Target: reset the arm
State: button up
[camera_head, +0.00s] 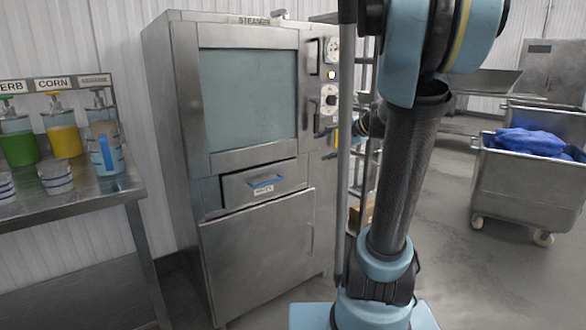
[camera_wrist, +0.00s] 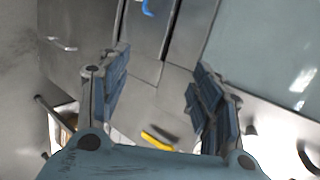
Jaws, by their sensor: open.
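My gripper (camera_wrist: 158,88) shows in the wrist view with its two blue-padded fingers spread wide apart. It is open and nothing is between the fingers. In the head view my arm (camera_head: 405,170) rises in front of the right side of the steamer, and my gripper cannot be made out clearly there. The steel steamer (camera_head: 185,120) stands upright at the centre with its large upper door closed.
A steel table (camera_head: 100,190) at left holds pump bottles with green and yellow contents, a blue-handled jug (camera_head: 105,150) and striped cups (camera_head: 56,177). A wheeled steel bin (camera_head: 525,195) with blue cloth (camera_head: 525,142) stands at right. Floor between my arm and the bin is clear.

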jog(key=s+f+n+g+h, duration=0.4)
jog(key=s+f, duration=0.6)
jog(key=s, duration=0.5)
jog(key=s+d+f+n+g+h, duration=0.1)
jog(key=s+d+f+n+h, duration=0.3)
jog(key=s+f, duration=0.6)
jog(key=s+d+n, duration=0.1)
jog(key=s+d, duration=0.1)
jog(key=s, duration=0.1)
jog(key=shift+s+d+f+h, duration=0.15)
jog(key=shift+s+d+h, duration=0.15)
jog(key=shift+d, duration=0.05)
jog(key=shift+w+f, duration=0.2)
jog(key=shift+w, duration=0.3)
